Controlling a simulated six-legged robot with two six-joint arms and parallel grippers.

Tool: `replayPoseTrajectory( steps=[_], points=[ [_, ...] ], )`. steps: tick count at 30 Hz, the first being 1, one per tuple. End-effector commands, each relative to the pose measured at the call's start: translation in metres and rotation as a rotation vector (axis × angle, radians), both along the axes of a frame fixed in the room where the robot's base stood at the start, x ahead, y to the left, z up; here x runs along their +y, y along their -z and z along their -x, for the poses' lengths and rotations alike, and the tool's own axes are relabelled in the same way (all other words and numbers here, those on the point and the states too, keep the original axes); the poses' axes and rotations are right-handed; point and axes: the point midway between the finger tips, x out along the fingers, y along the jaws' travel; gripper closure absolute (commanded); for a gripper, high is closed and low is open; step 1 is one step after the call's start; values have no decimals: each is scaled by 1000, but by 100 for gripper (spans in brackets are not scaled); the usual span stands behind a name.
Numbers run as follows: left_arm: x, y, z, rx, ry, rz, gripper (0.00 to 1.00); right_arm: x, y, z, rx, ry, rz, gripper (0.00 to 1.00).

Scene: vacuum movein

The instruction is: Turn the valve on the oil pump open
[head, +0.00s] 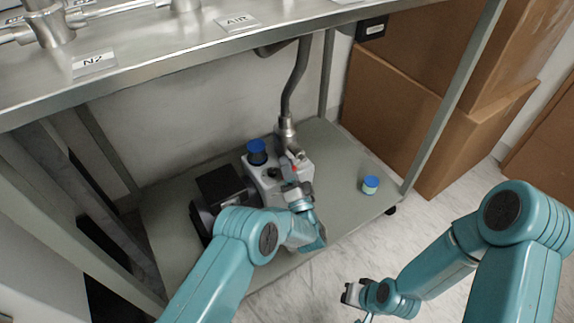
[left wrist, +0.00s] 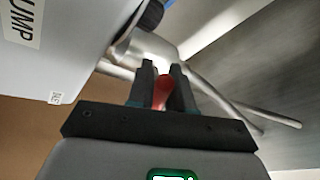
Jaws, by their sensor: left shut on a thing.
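The oil pump (head: 266,183) stands on the lower shelf, with a white body, a black motor end and a blue-topped part. A metal pipe fitting (head: 286,130) rises from it. The red valve handle (left wrist: 163,88) sits between the two dark fingers of my left gripper (left wrist: 161,84) in the left wrist view, and the gripper is shut on it. In the head view my left gripper (head: 295,170) is at the pump's near right side and mostly hides the handle. My right gripper (head: 350,293) is low over the floor, away from the pump; its fingers are too small to judge.
The metal upper shelf (head: 170,40), with N2 and AIR labels, overhangs the pump. A grey pipe (head: 296,80) runs down to the fitting. A small blue-capped container (head: 370,185) stands on the lower shelf (head: 335,215). Cardboard boxes (head: 395,110) stand behind the right shelf leg.

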Motion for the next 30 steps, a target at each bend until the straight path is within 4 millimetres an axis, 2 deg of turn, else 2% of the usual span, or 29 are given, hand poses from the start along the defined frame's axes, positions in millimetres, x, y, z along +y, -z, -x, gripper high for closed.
replayPoseTrajectory(
  steps=[18, 19, 21, 30],
  points=[
    [0, 0, -2, -33, -4, 44, 100, 0, 0, 0, 0, 0, 0, 100],
    [0, 0, -2, -33, -4, 44, 77, 0, 0, 0, 0, 0, 0, 100],
    [0, 0, -2, -32, -2, 43, 59, 0, 0, 0, 0, 0, 0, 100],
    [0, 2, -1, -32, -1, 42, 59, 0, 0, 0, 0, 0, 0, 100]
  ],
)
